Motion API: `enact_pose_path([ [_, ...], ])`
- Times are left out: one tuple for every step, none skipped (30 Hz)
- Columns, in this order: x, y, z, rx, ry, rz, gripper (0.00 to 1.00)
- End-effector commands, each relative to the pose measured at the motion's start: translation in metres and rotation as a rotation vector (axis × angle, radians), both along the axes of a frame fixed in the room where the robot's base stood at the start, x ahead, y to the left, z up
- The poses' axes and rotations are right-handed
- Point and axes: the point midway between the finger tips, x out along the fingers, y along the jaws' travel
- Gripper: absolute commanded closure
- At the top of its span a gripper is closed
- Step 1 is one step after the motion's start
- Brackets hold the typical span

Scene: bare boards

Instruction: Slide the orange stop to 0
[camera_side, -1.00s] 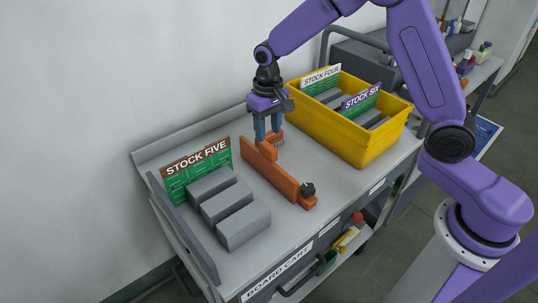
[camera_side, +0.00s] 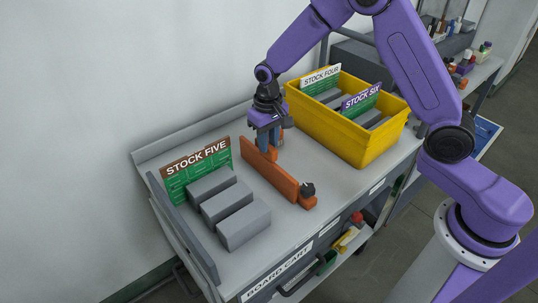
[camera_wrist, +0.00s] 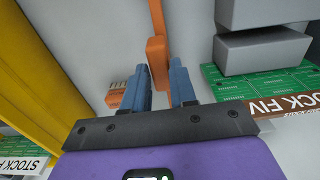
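An orange fence-like piece (camera_side: 272,174) with a long straight bar stands on the cart top, with a black knob (camera_side: 307,189) at its front end. In the wrist view its raised orange end block (camera_wrist: 157,49) lies at the gap between my fingertips. The scale figures are too small to read.
A yellow bin (camera_side: 335,128) with boards and signs stands to the right.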

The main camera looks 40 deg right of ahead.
Motion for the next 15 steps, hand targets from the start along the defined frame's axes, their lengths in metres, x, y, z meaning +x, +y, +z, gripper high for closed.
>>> enact_pose_path([
  [0.0001,0.0,0.0001,0.0,0.0,0.0,0.91],
  [0.0001,0.0,0.0001,0.0,0.0,0.0,1.0],
  [0.0001,0.0,0.0002,0.0,0.0,0.0,1.0],
  [0.0001,0.0,0.0002,0.0,0.0,0.0,1.0],
  [0.0001,0.0,0.0002,0.0,0.0,0.0,1.0],
  [0.0001,0.0001,0.0002,0.0,0.0,0.0,1.0],
  [0.0001,0.0004,0.0002,0.0,0.0,0.0,1.0],
  [0.0001,0.0009,0.0002,0.0,0.0,0.0,1.0],
  [0.0002,0.002,0.0003,0.0,0.0,0.0,1.0],
  [0.0002,0.0029,0.0003,0.0,-0.001,0.0,1.0],
  [0.0002,0.0039,0.0003,0.0,-0.001,0.0,1.0],
  [0.0003,0.0053,0.0004,0.0,-0.001,0.0,1.0],
  [0.0004,0.0063,0.0004,0.0,-0.001,0.0,1.0],
  [0.0004,0.0073,0.0004,0.001,-0.001,-0.001,1.0],
  [0.0005,0.0087,0.0004,0.001,-0.001,-0.001,1.0],
])
